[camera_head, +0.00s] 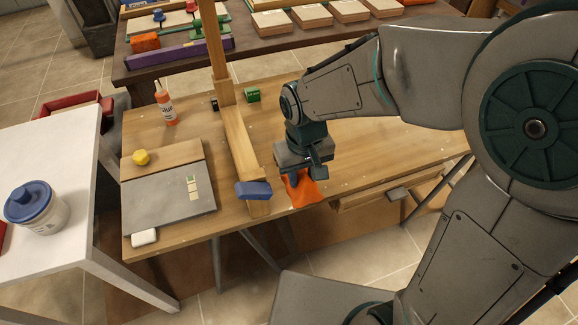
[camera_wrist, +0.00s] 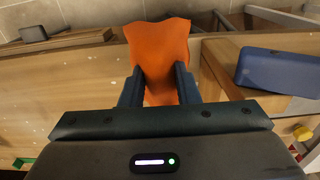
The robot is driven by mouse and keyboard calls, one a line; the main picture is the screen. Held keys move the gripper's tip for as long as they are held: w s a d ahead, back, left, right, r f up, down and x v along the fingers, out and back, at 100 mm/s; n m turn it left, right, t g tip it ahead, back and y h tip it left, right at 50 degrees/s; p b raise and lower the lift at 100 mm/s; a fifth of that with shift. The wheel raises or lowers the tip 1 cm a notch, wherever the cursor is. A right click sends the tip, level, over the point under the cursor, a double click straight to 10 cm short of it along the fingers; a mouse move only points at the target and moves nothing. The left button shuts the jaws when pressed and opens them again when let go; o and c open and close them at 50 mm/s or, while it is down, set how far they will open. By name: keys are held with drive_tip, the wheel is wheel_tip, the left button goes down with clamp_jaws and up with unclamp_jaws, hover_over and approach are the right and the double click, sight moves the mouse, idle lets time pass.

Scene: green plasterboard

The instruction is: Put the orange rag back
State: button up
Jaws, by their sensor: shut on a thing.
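The orange rag (camera_head: 304,190) is at the front edge of the wooden table, under my gripper (camera_head: 302,174). The wrist view shows the rag (camera_wrist: 158,45) between the two dark fingers of my gripper (camera_wrist: 160,82), which is shut on it. Part of the rag spreads out beyond the fingertips toward the table's front edge. I cannot tell whether the rag touches the tabletop.
A blue block (camera_head: 254,190) lies just left of the rag by a wooden post (camera_head: 238,150). A grey board (camera_head: 168,195), a yellow thing (camera_head: 141,157) and an orange bottle (camera_head: 165,103) are further left. A drawer handle (camera_head: 398,194) juts out at right.

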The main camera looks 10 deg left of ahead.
drive_tip(key=w+a+f, duration=0.1)
drive_tip(key=w+f, duration=0.1)
drive_tip(key=w+a+f, duration=0.2)
drive_tip(key=w, duration=0.1)
drive_tip(key=w+a+f, duration=0.2)
drive_tip(key=w, duration=0.1)
drive_tip(key=shift+w+p, duration=0.2)
drive_tip(key=shift+p, duration=0.15)
drive_tip(key=shift+f, duration=2)
drive_tip(key=shift+f, duration=0.2)
drive_tip(key=o, duration=0.9)
drive_tip(key=shift+o, duration=0.2)
drive_tip(key=shift+r, duration=0.1)
